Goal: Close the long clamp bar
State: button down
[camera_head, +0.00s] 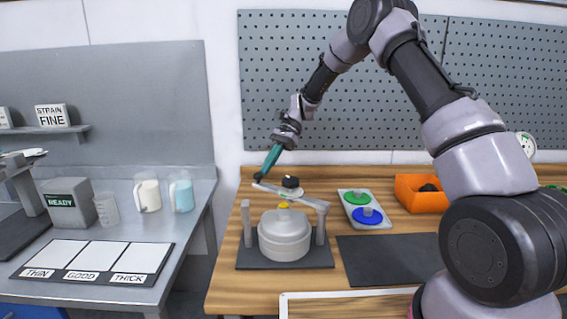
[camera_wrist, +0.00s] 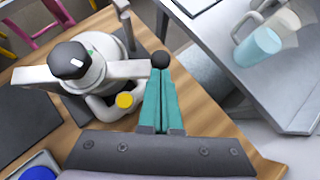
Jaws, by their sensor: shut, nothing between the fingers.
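The long clamp bar (camera_head: 290,195) is a pale grey bar running above the lidded drum (camera_head: 284,236). Its right end meets the top of the right post (camera_head: 321,226). Its left end stands higher than the left post (camera_head: 246,224), apart from it. In the wrist view the bar (camera_wrist: 122,70) ends in a black ball (camera_wrist: 160,60). My teal gripper (camera_head: 258,178) is shut and empty at the bar's left end. In the wrist view its fingertips (camera_wrist: 161,74) are right by the ball; I cannot tell whether they touch. A black knob (camera_wrist: 68,60) shows near the bar.
The drum and posts stand on a dark base plate (camera_head: 300,262) on the wooden table. A tray with green and blue discs (camera_head: 365,210) and an orange bin (camera_head: 418,193) are to the right. A grey side table (camera_head: 185,245) with cups is to the left.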

jog(key=s+a+n+g+h, duration=0.2)
jog(key=s+a+n+h, duration=0.3)
jog(key=s, duration=0.6)
jog(key=shift+s+a+n+g, duration=0.25)
jog(key=shift+a+n, duration=0.3)
jog(key=shift+n, duration=0.55)
jog(key=v, duration=1.1)
jog(key=s+d+r+t, duration=0.1)
jog(key=d+r+t, duration=0.2)
jog(key=d+r, duration=0.55)
jog(key=s+d+r+m+t+y, duration=0.1)
jog(key=s+d+r+t, duration=0.4)
jog(key=d, duration=0.4)
jog(key=s+d+r+t, duration=0.4)
jog(key=s+d+r, duration=0.1)
jog(key=s+d, duration=0.35)
jog(key=s+d+f+m+t, duration=0.1)
jog(key=s+d+t, duration=0.3)
jog(key=s+d, duration=0.3)
jog(key=shift+f+m, duration=0.35)
jog(key=shift+m, duration=0.05)
